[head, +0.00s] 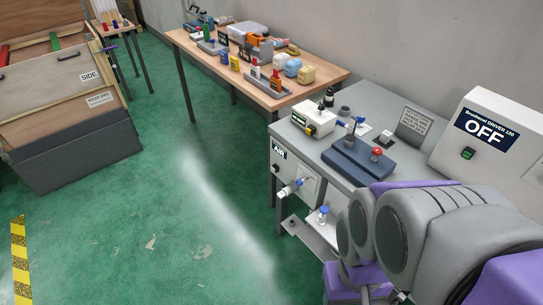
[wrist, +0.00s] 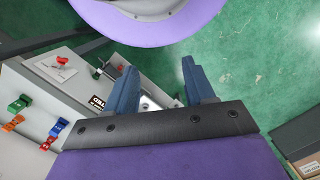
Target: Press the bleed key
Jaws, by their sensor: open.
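No key marked as the bleed key can be read in either view. In the head view a dark blue block (head: 356,161) on the grey bench carries a red knob and a blue-topped part. A blue-capped part (head: 323,212) stands on a low shelf below the bench. In the wrist view a small red part (wrist: 62,61) sits on a pale plate at the left. My gripper (wrist: 158,64) is open with blue fingers spread and nothing between them but green floor. My gripper's fingers do not show in the head view.
A wooden table (head: 218,67) of coloured parts stands behind. A wooden crate (head: 60,75) is at the left. The green floor (head: 165,230) between is clear.

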